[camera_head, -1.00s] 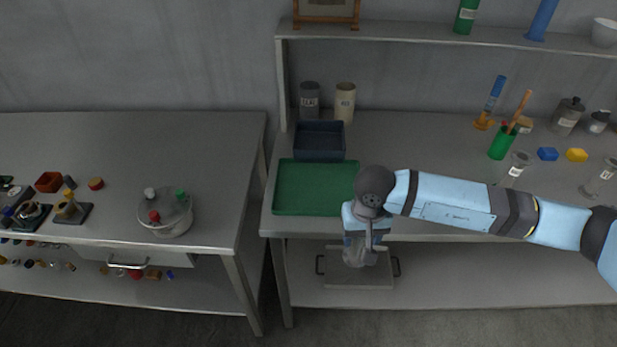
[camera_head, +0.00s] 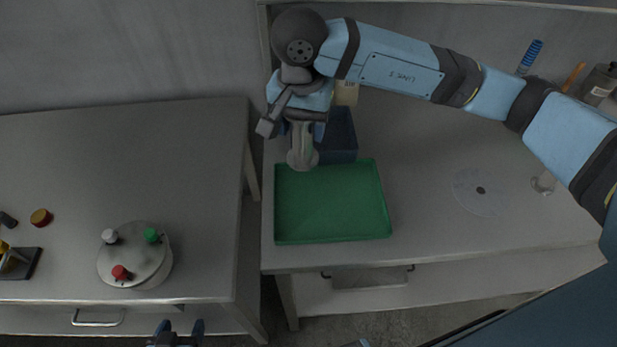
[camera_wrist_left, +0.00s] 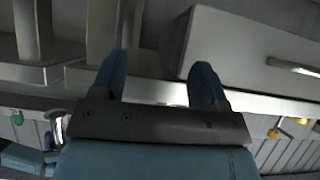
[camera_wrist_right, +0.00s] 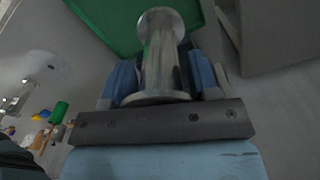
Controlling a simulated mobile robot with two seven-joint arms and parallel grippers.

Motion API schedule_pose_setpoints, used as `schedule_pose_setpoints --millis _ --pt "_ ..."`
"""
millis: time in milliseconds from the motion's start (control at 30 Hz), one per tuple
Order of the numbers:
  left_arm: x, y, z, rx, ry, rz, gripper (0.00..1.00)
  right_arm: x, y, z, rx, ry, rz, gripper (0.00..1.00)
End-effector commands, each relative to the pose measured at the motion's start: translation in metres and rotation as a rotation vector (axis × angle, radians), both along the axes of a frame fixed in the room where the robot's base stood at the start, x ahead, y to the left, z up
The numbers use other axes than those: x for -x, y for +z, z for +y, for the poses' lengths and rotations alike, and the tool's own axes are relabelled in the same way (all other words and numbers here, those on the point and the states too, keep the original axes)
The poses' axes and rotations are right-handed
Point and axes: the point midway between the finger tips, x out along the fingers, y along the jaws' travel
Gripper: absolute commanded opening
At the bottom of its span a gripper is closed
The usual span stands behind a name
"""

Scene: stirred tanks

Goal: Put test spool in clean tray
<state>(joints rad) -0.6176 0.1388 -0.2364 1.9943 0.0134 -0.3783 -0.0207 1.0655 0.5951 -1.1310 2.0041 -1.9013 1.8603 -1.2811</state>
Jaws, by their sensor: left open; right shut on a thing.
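The test spool (camera_head: 301,150) is a grey metal piece with a flange at each end. My right gripper (camera_head: 303,128) is shut on it and holds it roughly upright near the back left edge of the green tray (camera_head: 330,204). The spool also shows between the fingers in the right wrist view (camera_wrist_right: 159,55), with the green tray (camera_wrist_right: 110,22) beyond. I cannot tell the gap between spool and tray. The green tray looks empty. A dark blue bin (camera_head: 341,137) stands just behind it, partly hidden by my gripper. My left gripper (camera_head: 178,330) is open and empty at the bottom edge; its fingers (camera_wrist_left: 160,78) are apart.
A round lidded vessel (camera_head: 135,258) with coloured knobs stands on the left table. A gap separates the two tables. A pale disc (camera_head: 481,191) lies right of the green tray, with clear bench between. A beige container (camera_head: 346,93) stands behind the blue bin.

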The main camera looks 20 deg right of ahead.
Motion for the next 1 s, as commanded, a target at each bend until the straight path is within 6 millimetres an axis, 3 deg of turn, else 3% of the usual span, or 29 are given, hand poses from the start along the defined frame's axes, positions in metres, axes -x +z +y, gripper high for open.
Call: schedule_pose_setpoints --millis 200,400,667,900,1000 --pt "0.001 0.010 0.001 -0.001 0.001 0.001 0.68 0.001 -0.059 0.000 -0.001 0.000 0.004 0.22" --pt "-0.002 0.016 0.002 -0.002 0.001 -0.004 0.68 0.000 -0.099 0.000 -0.001 0.001 0.002 0.22" --pt "-0.002 0.018 0.002 -0.002 0.001 -0.005 0.68 0.000 -0.119 0.000 -0.001 0.001 0.000 0.22" --pt "-0.002 0.023 0.002 -0.002 0.001 -0.004 0.68 0.000 -0.152 0.000 -0.001 0.001 0.000 0.22" --pt "-0.002 0.022 0.001 -0.002 0.001 -0.004 0.68 -0.001 -0.153 0.000 -0.002 0.002 -0.003 0.22"
